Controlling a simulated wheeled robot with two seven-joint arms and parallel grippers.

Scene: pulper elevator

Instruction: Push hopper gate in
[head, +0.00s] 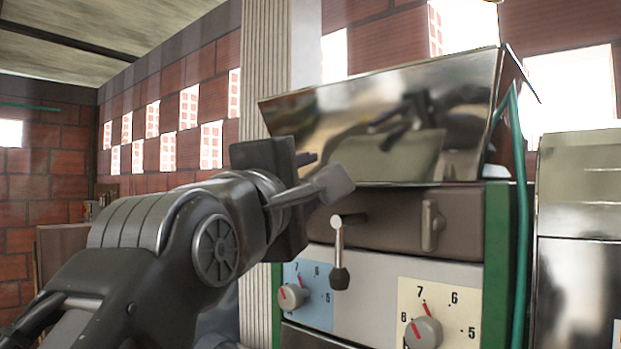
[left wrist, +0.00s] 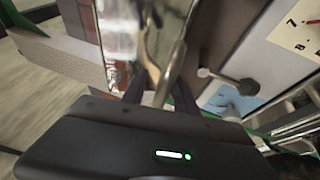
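The shiny metal hopper (head: 300,115) sits on top of the machine. Below it is a brown panel (head: 385,230), which also shows in the left wrist view (left wrist: 217,28). A short lever with a black knob (head: 339,277) hangs in front of this panel; it also shows in the left wrist view (left wrist: 240,85). I cannot tell for sure which part is the hopper gate. My left gripper (head: 322,172) is in front of the hopper's lower left edge, above and left of the lever. My right gripper is out of view.
Two dials, one on a blue plate (head: 292,297) and one on a cream plate (head: 424,333), are on the front below. A latch-like handle (head: 432,226) is on the brown panel. A green pipe (head: 520,210) runs down the right side, beside another metal cabinet (head: 580,225). A pale column (head: 263,60) stands behind.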

